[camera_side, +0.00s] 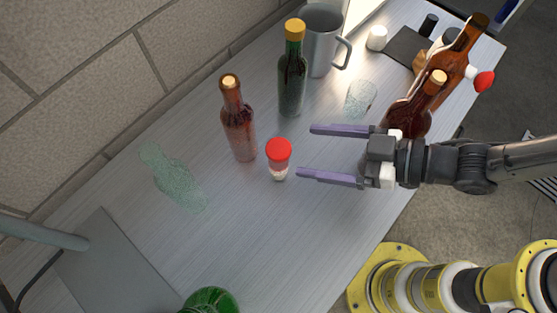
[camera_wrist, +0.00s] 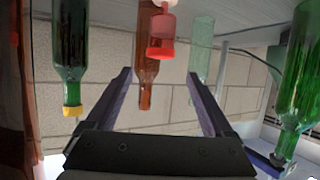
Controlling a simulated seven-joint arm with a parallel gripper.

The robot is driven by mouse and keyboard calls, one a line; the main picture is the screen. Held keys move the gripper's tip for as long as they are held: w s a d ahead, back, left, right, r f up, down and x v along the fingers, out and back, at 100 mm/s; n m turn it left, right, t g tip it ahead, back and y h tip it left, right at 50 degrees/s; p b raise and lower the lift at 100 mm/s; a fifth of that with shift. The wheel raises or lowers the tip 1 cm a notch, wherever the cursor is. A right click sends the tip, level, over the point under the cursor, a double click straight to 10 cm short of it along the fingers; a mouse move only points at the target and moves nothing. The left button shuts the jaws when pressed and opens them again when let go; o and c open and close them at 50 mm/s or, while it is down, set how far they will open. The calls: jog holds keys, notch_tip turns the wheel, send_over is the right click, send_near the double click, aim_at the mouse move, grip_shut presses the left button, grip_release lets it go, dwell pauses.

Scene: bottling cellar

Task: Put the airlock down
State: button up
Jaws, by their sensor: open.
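The airlock, which I take to be the small red-capped piece with a clear and white lower part (camera_side: 278,158), stands upright on the table beside a brown bottle. My gripper (camera_side: 305,152) is open and empty, its two purple fingers apart and pointing left toward the airlock. The airlock is just beyond the fingertips, not between them. In the wrist view, which is upside down, the red-capped airlock (camera_wrist: 161,38) shows ahead between the lines of the fingers of my open gripper (camera_wrist: 160,74).
A brown bottle (camera_side: 240,135) stands close behind the airlock, and a green yellow-capped bottle (camera_side: 292,85) farther back. A clear greenish bottle (camera_side: 175,180) is to the left. A grey mug (camera_side: 320,42) and a clear glass (camera_side: 361,98) are at the back. The table's front middle is clear.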

aim_at(279, 153)
jog(key=f, duration=0.1)
jog(key=a+f, duration=0.1)
jog(key=f, duration=0.1)
jog(key=shift+w+a+f, duration=0.2)
jog(key=shift+w+f, duration=0.05)
jog(key=shift+f, duration=0.05)
jog(key=shift+x, duration=3)
jog(key=shift+c, duration=0.4)
jog(key=shift+r, duration=0.1)
grip_shut()
